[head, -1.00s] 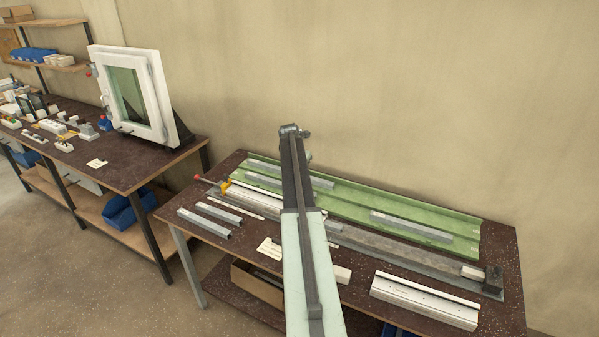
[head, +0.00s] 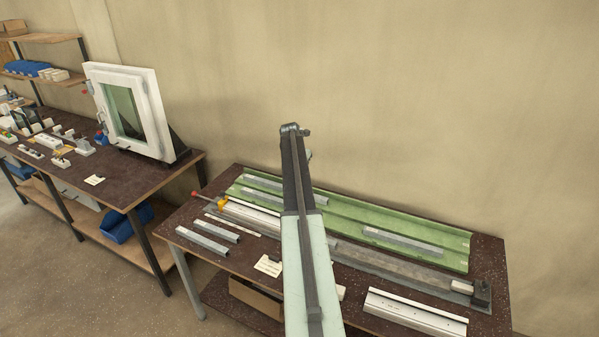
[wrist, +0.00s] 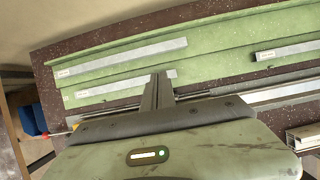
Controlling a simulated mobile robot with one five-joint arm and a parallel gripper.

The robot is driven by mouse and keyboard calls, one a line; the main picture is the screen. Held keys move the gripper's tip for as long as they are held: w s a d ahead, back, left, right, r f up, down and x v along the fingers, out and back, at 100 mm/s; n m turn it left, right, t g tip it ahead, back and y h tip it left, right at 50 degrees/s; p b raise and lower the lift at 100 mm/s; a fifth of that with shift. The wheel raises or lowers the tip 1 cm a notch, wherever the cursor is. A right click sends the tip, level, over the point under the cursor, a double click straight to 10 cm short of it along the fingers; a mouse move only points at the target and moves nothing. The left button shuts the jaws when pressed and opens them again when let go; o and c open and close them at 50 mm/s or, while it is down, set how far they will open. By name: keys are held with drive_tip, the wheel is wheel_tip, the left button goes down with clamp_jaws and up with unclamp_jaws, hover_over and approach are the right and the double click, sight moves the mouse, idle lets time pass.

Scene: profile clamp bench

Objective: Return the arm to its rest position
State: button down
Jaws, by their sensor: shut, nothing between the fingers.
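My arm (head: 303,230) reaches up and forward in the head view, over the middle of the clamp bench (head: 490,320). Its far end is raised above the bench against the wall. My gripper shows in the wrist view (wrist: 158,88), its dark fingers together with nothing between them. The fingers point over the green tray (wrist: 115,72) and touch nothing that I can see. In the head view the fingers are hidden behind the arm.
Metal profiles (head: 208,238) and a white profile (head: 415,312) lie on the bench. A clamp with a yellow part and red handle (head: 221,201) is at its left. A second bench (head: 120,185) with a window frame (head: 125,110) stands to the left. Open floor lies at lower left.

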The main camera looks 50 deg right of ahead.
drive_tip(key=shift+d+r, duration=0.15)
drive_tip(key=shift+r, duration=0.3)
